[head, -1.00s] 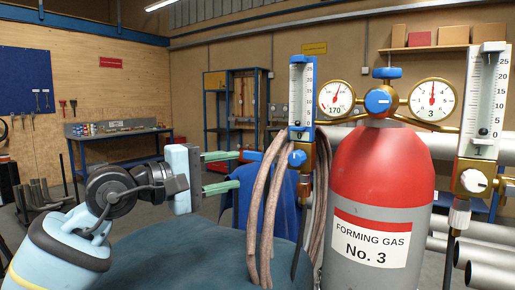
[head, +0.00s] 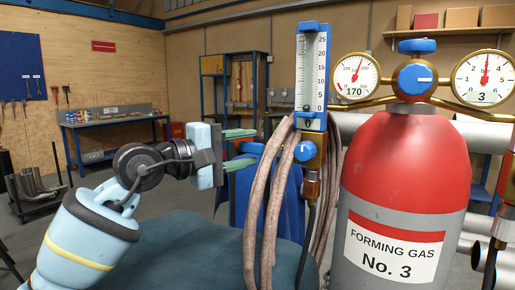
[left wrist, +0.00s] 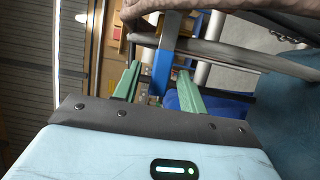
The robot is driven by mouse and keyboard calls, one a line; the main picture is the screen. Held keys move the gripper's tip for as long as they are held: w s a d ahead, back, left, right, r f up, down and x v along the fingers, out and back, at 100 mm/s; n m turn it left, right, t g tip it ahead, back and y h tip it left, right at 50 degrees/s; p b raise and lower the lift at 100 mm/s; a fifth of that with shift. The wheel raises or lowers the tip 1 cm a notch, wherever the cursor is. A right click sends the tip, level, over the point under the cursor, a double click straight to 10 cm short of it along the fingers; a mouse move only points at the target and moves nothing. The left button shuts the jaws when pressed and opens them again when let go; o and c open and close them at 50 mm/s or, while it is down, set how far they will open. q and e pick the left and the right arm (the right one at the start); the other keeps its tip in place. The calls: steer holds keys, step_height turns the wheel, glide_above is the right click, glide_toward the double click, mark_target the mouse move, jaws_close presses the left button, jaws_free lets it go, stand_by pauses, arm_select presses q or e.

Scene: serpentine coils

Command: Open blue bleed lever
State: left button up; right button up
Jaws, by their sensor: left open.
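My left gripper (head: 255,147) is open, with its green fingers pointing right toward the hanging hoses. The blue bleed lever (head: 251,147) shows as a small blue piece at the fingertips, just left of the hoses; the hoses hide part of it. My right gripper is not in view.
Looped brown hoses (head: 268,200) hang right beside my left fingertips, in front of the flowmeter (head: 312,70) with its blue knob (head: 305,151). The red and grey forming gas cylinder (head: 405,165) stands to the right under two gauges. A workbench (head: 112,125) is far behind.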

mark_target(247, 148)
arm_select(q)
steer(key=shift+x, duration=1.75)
jaws_close()
